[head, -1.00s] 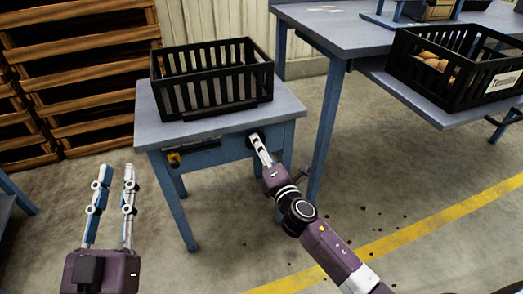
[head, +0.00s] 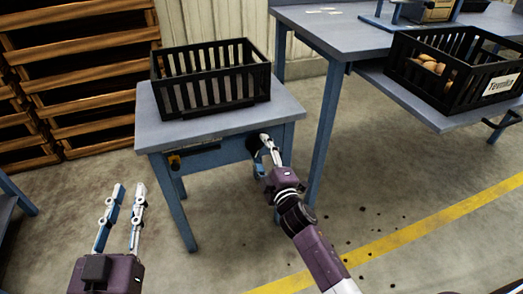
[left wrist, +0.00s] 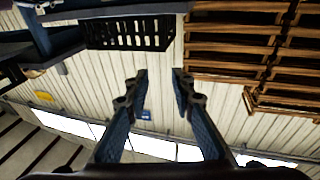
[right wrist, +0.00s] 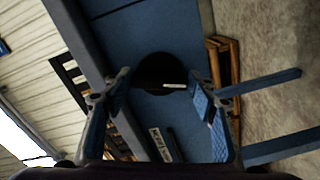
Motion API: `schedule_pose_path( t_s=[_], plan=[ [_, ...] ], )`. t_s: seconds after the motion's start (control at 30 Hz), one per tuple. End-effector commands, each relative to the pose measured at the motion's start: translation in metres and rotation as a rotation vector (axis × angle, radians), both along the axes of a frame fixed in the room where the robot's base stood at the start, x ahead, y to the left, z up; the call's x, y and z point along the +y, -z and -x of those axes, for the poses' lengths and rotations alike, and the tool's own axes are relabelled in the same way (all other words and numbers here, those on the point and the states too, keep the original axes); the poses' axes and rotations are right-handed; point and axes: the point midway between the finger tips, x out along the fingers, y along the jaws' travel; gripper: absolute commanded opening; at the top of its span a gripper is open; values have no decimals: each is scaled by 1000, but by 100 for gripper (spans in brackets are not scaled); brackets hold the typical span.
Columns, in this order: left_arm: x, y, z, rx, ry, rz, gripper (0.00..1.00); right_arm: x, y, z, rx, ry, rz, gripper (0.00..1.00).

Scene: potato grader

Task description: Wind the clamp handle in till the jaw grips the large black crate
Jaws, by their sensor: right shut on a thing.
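The large black crate (head: 212,92) stands upright and looks empty on the small blue-grey table in the head view; it also shows in the left wrist view (left wrist: 130,34). The clamp handle (head: 254,144) is a round black knob on the table's front side, right of its middle. It shows as a dark disc in the right wrist view (right wrist: 158,72). My right gripper (head: 268,142) is shut on the handle. The clamp jaw is hard to tell from the crate's dark lower front edge. My left gripper (head: 129,187) is open and empty, left of the table.
The small table (head: 285,108) has a label and a yellow part on its front. A larger blue table (head: 335,35) stands to the right, with a shelf bearing a black crate (head: 448,88) of potatoes. Wooden pallets (head: 75,60) are stacked at the left.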

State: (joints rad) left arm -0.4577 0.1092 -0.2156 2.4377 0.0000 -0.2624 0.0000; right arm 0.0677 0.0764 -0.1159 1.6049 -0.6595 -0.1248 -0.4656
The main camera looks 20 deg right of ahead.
Motion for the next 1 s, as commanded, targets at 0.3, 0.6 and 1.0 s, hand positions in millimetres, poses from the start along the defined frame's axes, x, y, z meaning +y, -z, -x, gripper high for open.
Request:
schedule_pose_path(
  t_s=[0.3, 0.6, 1.0],
  plan=[
    [2, 14, -1, 60, -3, -16, 23, -1, 1, 0, 4, 3, -72, 30],
    [2, 14, -1, 63, -4, -17, 23, 0, 1, 0, 4, 1, -78, 30],
    [2, 14, -1, 62, -4, -16, 23, 0, 1, 0, 3, 0, -74, 71]
  ],
)
